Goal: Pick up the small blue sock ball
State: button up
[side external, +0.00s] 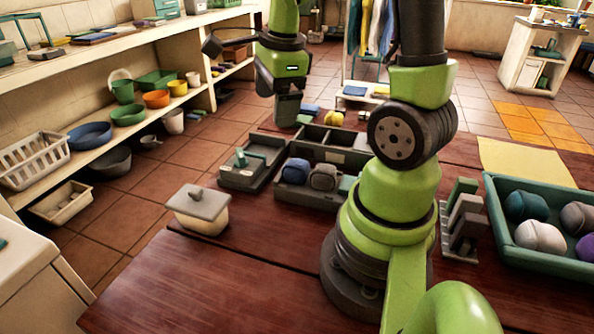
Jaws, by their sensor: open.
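My gripper (287,112) points down over the far left part of the table, near the dark divided box. It is open, and I see nothing between its fingers. I cannot tell which ball is the small blue one.
A lidded cream box (197,210) stands at the table's left edge. A grey tray with a green handle (252,163) is beside the compartments. A yellow ball (333,118) lies behind them. An upright slotted rack (462,220) stands right of my base. The front left tabletop is clear.

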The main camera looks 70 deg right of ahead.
jog(key=d+f+m, duration=0.1)
jog(key=f+m, duration=0.1)
jog(key=m, duration=0.1)
jog(key=s+d+f+m+g, duration=0.1)
jog(key=d+f+m, duration=0.1)
jog(key=d+f+m+g, duration=0.1)
jog(key=d+f+m, duration=0.1)
jog(key=m, duration=0.1)
jog(key=shift+s+d+f+m+y, duration=0.1)
jog(key=shift+s+f+m+y, duration=0.2)
jog(key=shift+s, duration=0.05)
send_over(297, 163)
notch_tip(297, 163, down, 4)
jog(key=shift+d+f, duration=0.1)
jog(key=shift+d, duration=0.05)
jog(key=shift+f, duration=3)
jog(key=c, duration=1)
